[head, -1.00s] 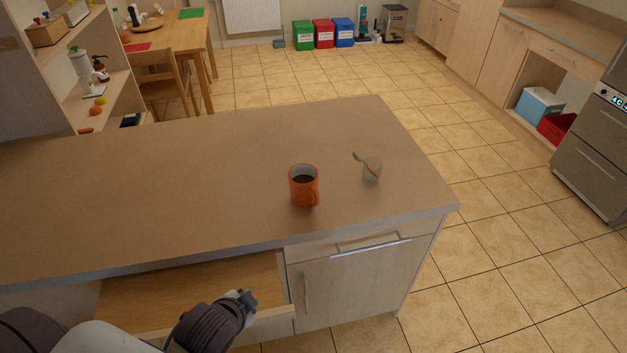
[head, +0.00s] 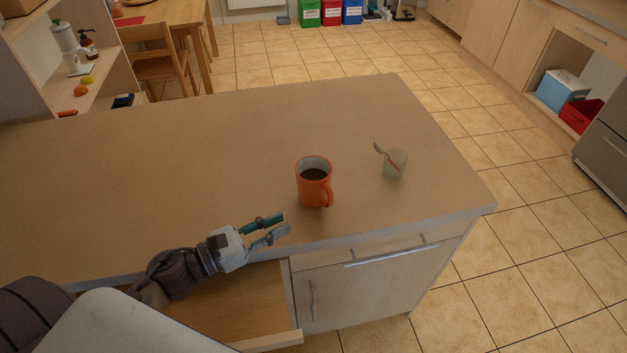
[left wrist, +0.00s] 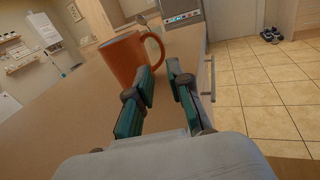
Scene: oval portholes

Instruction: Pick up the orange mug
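The orange mug (head: 311,190) stands upright on the counter near its front edge, with dark liquid inside and its handle toward the front right. My left gripper (head: 279,226) is at the counter's front edge, to the left and front of the mug, with its fingers apart and nothing between them. In the left wrist view the mug (left wrist: 124,58) is beyond the left fingertip, with its handle to the right. The open fingers (left wrist: 160,82) show a gap between them. My right gripper is not in view.
The counter (head: 150,160) is clear to the left and behind. An open drawer (head: 235,305) juts out below the front edge, under my left arm.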

